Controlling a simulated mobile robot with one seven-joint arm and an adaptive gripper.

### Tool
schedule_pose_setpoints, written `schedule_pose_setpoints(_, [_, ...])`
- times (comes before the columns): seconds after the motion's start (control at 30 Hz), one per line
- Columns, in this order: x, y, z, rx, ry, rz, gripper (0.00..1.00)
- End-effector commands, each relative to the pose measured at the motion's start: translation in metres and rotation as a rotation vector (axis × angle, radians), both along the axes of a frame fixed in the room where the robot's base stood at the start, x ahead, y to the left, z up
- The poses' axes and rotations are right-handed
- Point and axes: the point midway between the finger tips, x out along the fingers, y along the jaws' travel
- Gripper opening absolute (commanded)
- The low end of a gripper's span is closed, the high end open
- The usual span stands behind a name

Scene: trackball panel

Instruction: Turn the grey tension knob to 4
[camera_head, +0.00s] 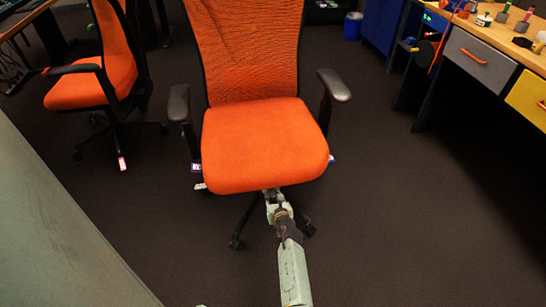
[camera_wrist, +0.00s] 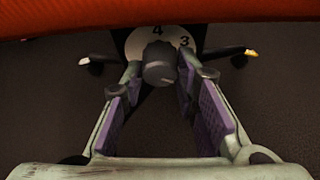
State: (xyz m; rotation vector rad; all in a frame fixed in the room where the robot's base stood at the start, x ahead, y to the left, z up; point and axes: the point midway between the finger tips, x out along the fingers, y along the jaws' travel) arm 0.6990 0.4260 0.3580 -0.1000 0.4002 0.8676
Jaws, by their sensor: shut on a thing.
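The grey tension knob (camera_wrist: 159,62) sits under the front of the orange chair's seat. Behind it is a pale dial plate (camera_wrist: 134,42) with a 4 at the top and a 3 to the upper right; the other numbers are hidden. I cannot make out a pointer mark on the knob. My gripper (camera_wrist: 160,74) is shut on the knob, one purple-padded finger on each side. In the head view my gripper (camera_head: 273,198) reaches below the seat's front edge, and the knob is hidden there.
The orange chair seat (camera_head: 262,145) hangs just above my gripper, and its edge (camera_wrist: 160,18) crosses the top of the wrist view. Chair base legs spread below. A second orange chair (camera_head: 95,85) stands left, a workbench with drawers (camera_head: 480,58) right. Dark floor (camera_head: 420,220) is clear.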

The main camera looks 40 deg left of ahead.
Motion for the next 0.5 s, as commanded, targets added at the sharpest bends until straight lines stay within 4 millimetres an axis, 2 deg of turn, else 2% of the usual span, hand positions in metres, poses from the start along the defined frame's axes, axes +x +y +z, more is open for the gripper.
schedule_pose_setpoints(0.2, [0.0, -0.0002, -0.0001, 0.0, 0.0, 0.0, 0.0])
schedule_pose_setpoints(0.5, [-0.0004, 0.0002, 0.0027, -0.027, -0.03, 0.0, 0.0])
